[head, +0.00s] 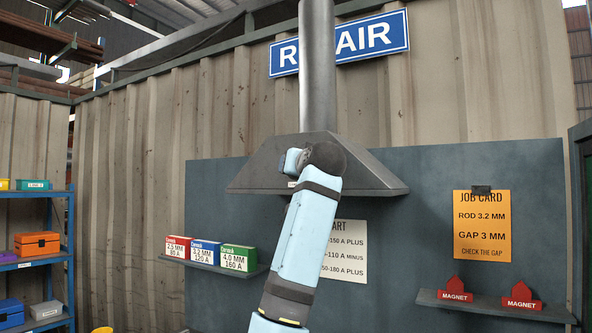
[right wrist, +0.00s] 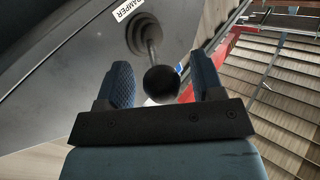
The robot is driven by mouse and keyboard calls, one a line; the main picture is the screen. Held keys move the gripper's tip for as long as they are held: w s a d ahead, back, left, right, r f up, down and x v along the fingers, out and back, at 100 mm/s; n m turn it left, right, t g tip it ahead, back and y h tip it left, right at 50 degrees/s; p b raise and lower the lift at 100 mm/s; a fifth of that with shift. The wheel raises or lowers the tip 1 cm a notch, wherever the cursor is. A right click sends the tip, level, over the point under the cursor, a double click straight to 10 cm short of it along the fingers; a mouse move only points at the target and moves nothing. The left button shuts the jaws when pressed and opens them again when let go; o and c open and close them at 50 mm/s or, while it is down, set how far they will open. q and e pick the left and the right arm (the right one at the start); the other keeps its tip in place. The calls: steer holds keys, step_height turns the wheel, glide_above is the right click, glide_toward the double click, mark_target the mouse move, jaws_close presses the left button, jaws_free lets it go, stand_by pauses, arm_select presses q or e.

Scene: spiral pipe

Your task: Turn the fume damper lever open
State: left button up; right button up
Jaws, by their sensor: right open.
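The fume damper lever (right wrist: 151,45) shows in the right wrist view as a thin rod rising from a round base on the grey hood (head: 375,174), with a black ball knob (right wrist: 161,84) at its end. A partly cut-off label reading "AMPER" (right wrist: 127,8) is next to the base. My right gripper (right wrist: 161,70) is open, with one blue finger on each side of the knob. I see gaps between both fingers and the knob. In the head view my arm covers the middle of the hood and hides the lever. My left gripper is not in view.
A grey duct (head: 317,70) rises from the hood past a blue sign (head: 375,40). Below are a shelf with rod boxes (head: 203,252), a chart (head: 344,252), a job card (head: 482,226) and a magnet shelf (head: 490,306). A blue rack (head: 70,235) stands at left.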

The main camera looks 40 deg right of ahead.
steer(key=b+v, duration=0.1)
steer(key=v, duration=1.1)
steer(key=shift+s+b, duration=0.25)
steer(key=shift+b, duration=0.05)
steer(key=shift+a, duration=0.1)
